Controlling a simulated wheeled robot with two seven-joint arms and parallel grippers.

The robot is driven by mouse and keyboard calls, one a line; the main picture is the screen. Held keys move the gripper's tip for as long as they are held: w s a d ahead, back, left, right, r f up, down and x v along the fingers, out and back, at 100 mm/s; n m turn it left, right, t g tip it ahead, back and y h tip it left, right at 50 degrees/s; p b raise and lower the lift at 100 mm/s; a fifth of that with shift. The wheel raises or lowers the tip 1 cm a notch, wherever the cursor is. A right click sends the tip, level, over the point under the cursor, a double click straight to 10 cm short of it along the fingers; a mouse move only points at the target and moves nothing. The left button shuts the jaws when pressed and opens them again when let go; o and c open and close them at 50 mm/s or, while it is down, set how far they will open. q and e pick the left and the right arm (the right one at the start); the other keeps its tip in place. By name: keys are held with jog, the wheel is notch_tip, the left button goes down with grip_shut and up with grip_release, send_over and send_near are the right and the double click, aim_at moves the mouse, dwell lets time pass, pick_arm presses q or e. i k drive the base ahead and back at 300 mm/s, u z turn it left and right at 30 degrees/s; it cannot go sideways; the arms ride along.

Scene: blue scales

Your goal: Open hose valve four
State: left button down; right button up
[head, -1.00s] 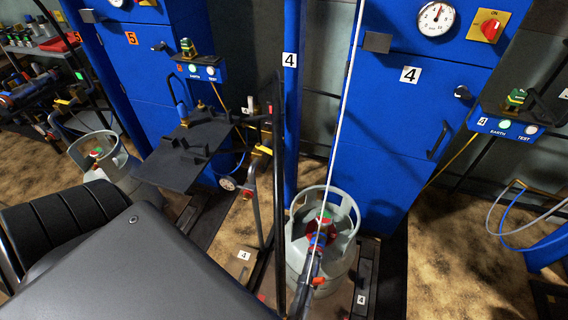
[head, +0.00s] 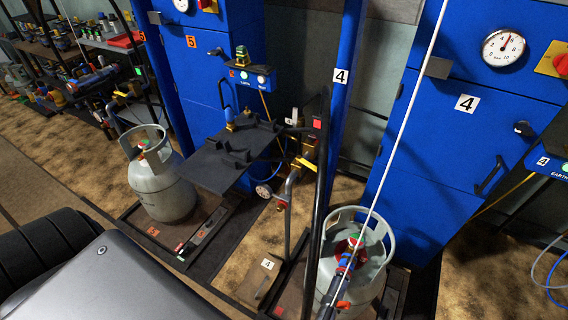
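The station marked 4 has a grey gas cylinder (head: 371,268) with an open collar, standing low at centre right. A red fitting (head: 352,243) sits on its top, with a dark hose (head: 340,280) running down from it. A small orange-red lever (head: 343,305) shows on that hose near the bottom edge. A yellow-handled valve (head: 305,163) is on the pipe stand left of the cylinder. I cannot tell which of these is hose valve four, nor its open or shut state. Neither gripper is in view.
Blue cabinets marked 5 (head: 191,41) and 4 (head: 467,103) stand behind. A black tray (head: 205,172) juts out between the cylinders. Another grey cylinder (head: 160,190) stands at left. Cluttered shelves (head: 85,50) are at upper left. Open brown floor (head: 60,165) lies at left.

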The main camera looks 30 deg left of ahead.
aim_at(299, 158)
jog(key=u, duration=1.4)
jog(key=k, duration=1)
jog(key=z, duration=1.5)
